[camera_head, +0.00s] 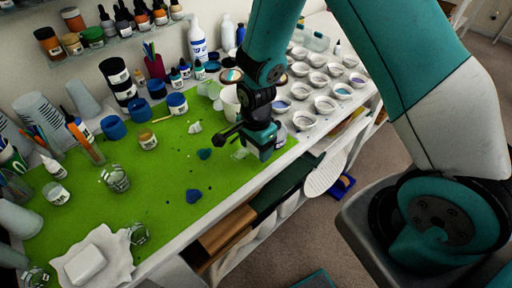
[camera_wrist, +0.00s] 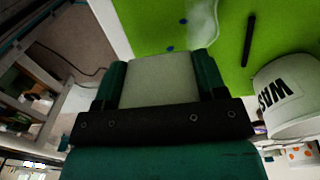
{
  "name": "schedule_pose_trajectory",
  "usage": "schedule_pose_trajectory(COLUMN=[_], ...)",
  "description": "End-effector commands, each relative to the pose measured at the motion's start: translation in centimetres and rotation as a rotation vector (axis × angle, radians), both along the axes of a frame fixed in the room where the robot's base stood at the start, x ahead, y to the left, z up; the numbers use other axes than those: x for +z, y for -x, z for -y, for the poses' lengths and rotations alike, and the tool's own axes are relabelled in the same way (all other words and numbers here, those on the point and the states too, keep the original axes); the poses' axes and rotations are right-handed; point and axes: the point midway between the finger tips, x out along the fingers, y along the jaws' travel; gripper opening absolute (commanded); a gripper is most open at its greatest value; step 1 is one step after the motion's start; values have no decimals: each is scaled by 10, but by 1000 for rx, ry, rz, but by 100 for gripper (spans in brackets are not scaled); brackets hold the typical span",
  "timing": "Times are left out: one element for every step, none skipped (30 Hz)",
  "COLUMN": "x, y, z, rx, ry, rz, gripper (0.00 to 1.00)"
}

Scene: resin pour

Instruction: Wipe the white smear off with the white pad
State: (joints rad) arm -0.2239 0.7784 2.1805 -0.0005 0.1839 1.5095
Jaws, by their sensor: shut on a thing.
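My gripper (camera_head: 264,150) is over the right edge of the green mat (camera_head: 165,185), near the counter's front edge. In the wrist view my gripper (camera_wrist: 165,75) is shut on the white pad (camera_wrist: 158,82), a pale block filling the space between its dark green fingers. The pad is mostly hidden in the head view. A whitish, glossy smear (camera_wrist: 203,18) lies on the green mat just beyond the pad. It shows faintly left of my gripper in the head view (camera_head: 239,154). I cannot tell whether the pad touches the mat.
A white cup with black letters (camera_wrist: 288,98) stands close to my gripper's right in the wrist view. A dark stick (camera_wrist: 249,40) lies on the mat. Blue blobs (camera_head: 194,196) dot the mat. A white block (camera_head: 85,264) rests on a crumpled sheet (camera_head: 118,255). Several small bowls (camera_head: 325,104) stand behind.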

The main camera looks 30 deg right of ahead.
Motion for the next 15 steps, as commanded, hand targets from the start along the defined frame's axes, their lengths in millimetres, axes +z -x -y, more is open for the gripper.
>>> schedule_pose_trajectory(x=[9,12,15,18,21,25,27,30,33,36,39,42,44,45,47], y=[0,0,0,0,0,0,0,0,0,0,0,0,0,0,0], z=[0,0,1,1,1,2,2,3,3,4,4,5,5,5,6], rx=[0,-1,-1,-2,-3,-3,-4,-5,-6,-7,-7,-8,-9,-9,-10], ry=[0,0,1,1,1,1,1,0,0,0,0,0,0,0,0], rz=[1,1,1,1,1,1,1,1,0,0,0,0,0,0,0], gripper=[30,30,30,30,30,30,30,30,30,30,30,30,30,30,30])
